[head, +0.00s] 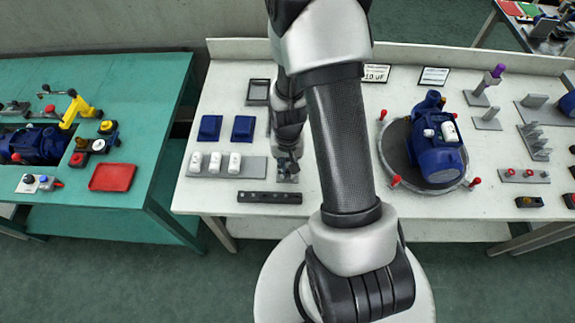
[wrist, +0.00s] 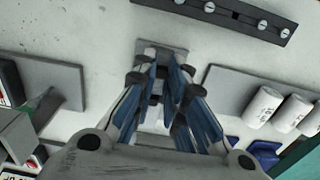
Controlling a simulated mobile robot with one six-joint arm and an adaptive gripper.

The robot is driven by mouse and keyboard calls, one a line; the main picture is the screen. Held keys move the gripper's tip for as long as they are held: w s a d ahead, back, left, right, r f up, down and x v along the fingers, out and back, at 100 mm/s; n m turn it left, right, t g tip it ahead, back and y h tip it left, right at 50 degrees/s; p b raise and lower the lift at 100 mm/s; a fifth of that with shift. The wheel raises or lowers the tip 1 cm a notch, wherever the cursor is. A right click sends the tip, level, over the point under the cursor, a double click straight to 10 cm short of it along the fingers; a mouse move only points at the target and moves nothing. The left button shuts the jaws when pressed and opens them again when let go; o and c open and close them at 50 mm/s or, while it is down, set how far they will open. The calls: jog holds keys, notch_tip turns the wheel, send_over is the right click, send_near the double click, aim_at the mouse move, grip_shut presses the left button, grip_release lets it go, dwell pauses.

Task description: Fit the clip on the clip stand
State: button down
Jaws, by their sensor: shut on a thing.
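My gripper (head: 287,163) is low over the white bench, left of my forearm. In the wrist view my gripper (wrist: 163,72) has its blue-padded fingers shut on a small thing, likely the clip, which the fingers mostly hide. A small grey plate, likely the clip stand, lies at the fingertips and shows in the wrist view (wrist: 178,52). In the head view this plate (head: 293,179) is partly covered by the gripper. I cannot tell whether the held thing touches it.
A dark bar (head: 270,197) with several studs lies in front of the gripper. A grey plate (head: 247,168) with white cylinders is close on the left. Blue blocks (head: 243,128) lie behind it. A blue pump (head: 435,150) stands on a round plate at right.

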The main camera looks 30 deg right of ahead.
jog(key=shift+f, duration=0.1)
dwell(0.8)
jog(key=c, duration=2.1)
grip_release()
jog(key=o, duration=0.6)
jog(key=shift+c, duration=0.2)
jog(key=shift+r+p, duration=2.2)
jog(key=shift+r, duration=0.85)
notch_tip(320, 180, up, 12)
